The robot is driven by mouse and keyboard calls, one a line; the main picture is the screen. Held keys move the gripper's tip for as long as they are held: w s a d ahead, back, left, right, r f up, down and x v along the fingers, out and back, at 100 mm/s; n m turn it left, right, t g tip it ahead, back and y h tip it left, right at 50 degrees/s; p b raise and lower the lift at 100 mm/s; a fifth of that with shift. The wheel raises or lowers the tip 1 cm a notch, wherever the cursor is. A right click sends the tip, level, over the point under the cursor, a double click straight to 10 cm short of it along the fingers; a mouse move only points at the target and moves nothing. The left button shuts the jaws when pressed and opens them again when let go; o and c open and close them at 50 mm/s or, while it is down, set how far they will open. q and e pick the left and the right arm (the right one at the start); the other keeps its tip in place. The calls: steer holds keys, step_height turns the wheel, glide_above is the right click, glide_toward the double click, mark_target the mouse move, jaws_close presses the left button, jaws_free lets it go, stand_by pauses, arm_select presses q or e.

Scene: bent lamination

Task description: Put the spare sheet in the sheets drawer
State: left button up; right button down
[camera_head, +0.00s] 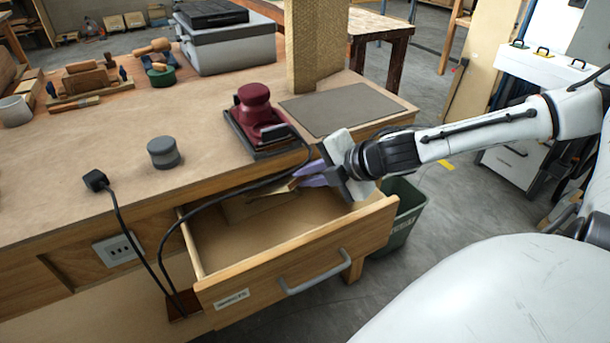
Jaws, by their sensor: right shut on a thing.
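The open drawer (291,259) sticks out from the front of the workbench, with a grey handle and a small label on its front. My right gripper (296,183) reaches in from the right, over the drawer's back right part. It is shut on a thin tan sheet (268,191), which I take as the spare sheet. The sheet points left from the fingertips, over the drawer's inside; whether it touches the drawer floor I cannot tell. The gripper hides part of the sheet. My left gripper is not in view.
A dark red sander (256,118) stands on the workbench (215,165) behind the drawer, its black cord hanging across the drawer's left side to a plug (96,181). A grey flat pad (340,109) and a grey round piece (163,152) lie nearby. A green bin (404,215) stands right of the drawer.

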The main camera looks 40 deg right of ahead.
steer(key=shift+w+f, duration=0.15)
steer(key=shift+f, duration=0.2)
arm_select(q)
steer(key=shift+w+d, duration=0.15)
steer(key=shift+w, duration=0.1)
arm_select(e)
steer(key=shift+r, duration=0.15)
steer(key=shift+f+b, duration=0.6)
steer(key=shift+b, duration=0.1)
steer(key=c, duration=1.8)
jaws_free()
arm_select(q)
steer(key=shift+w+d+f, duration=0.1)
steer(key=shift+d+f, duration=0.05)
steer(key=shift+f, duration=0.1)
